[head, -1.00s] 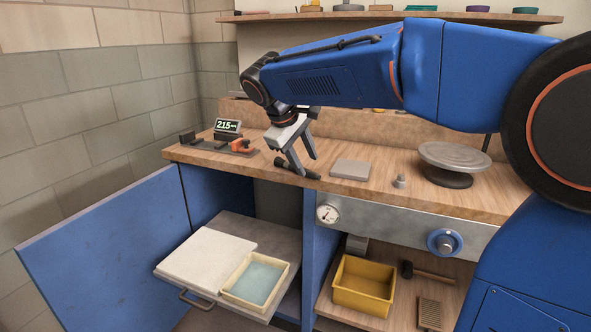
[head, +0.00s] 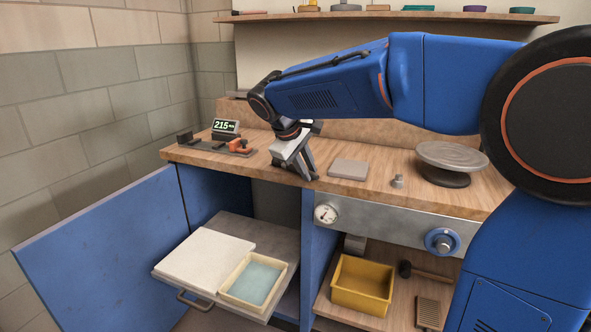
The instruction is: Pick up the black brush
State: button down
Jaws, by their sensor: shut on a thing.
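My gripper (head: 297,168) points down at the front edge of the wooden workbench (head: 225,167), left of the grey slab. Its jaws are shut on the black brush (head: 283,164), a small dark shape low at the fingers. Most of the brush is hidden by the fingers, and I cannot tell whether it still touches the bench top.
On the bench are a display reading 215 (head: 226,126), an orange-and-black fixture (head: 238,146), a grey slab (head: 348,169), a small metal weight (head: 397,181) and a turntable (head: 452,156). Below are an open blue door (head: 105,255), a pulled-out shelf with a tray (head: 233,290) and a yellow bin (head: 362,288).

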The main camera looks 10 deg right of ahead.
notch_tip(320, 180, up, 10)
dwell(0.6)
dwell(2.0)
dwell(0.4)
